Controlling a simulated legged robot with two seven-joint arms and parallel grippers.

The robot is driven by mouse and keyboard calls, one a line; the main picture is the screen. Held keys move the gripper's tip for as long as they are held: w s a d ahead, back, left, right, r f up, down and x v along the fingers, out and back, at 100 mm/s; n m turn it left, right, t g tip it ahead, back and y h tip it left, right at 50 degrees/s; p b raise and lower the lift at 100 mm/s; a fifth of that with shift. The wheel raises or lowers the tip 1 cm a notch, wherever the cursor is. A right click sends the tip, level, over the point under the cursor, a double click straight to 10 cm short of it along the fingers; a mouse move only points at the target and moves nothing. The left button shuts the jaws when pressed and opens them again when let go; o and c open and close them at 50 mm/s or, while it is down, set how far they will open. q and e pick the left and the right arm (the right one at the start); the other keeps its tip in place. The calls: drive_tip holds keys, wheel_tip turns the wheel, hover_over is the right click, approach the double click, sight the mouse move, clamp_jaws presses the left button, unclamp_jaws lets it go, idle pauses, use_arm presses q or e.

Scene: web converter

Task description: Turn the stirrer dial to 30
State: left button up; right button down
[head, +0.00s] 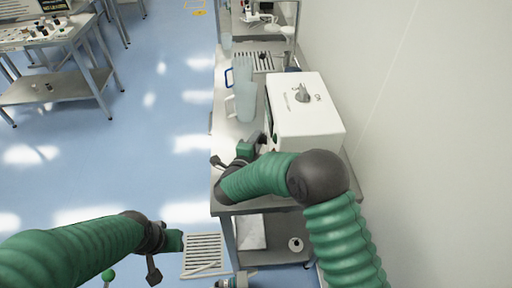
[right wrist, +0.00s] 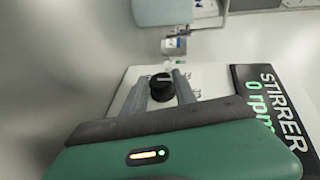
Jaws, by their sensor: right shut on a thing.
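The stirrer's white front panel (right wrist: 215,78) fills the right of the right wrist view. Numbers beside the dial are partly hidden and too small to read. In the head view my right gripper (head: 256,146) is at the left face of a white box (head: 310,128), and the dial is hidden there. My left gripper (head: 176,240) hangs over the floor, away from the bench; its fingers are unclear.
The steel bench (head: 229,130) runs along the wall at right. Clear beakers (head: 245,102) stand on it left of the white box, close to my right gripper. The box has a grey knob (head: 302,93) on top.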

drive_tip(key=shift+s+f, duration=0.1)
drive_tip(key=shift+f, duration=0.1)
drive_tip(key=c, duration=1)
unclamp_jaws()
drive_tip(key=shift+d+r, duration=0.1)
drive_tip(key=b+v, duration=0.1)
drive_tip(key=v, duration=1.5)
drive_tip(key=shift+s+a+b, duration=0.25)
drive_tip(key=shift+s+b, duration=0.05)
drive_tip(key=shift+b, duration=0.05)
drive_tip(key=shift+r, duration=0.1)
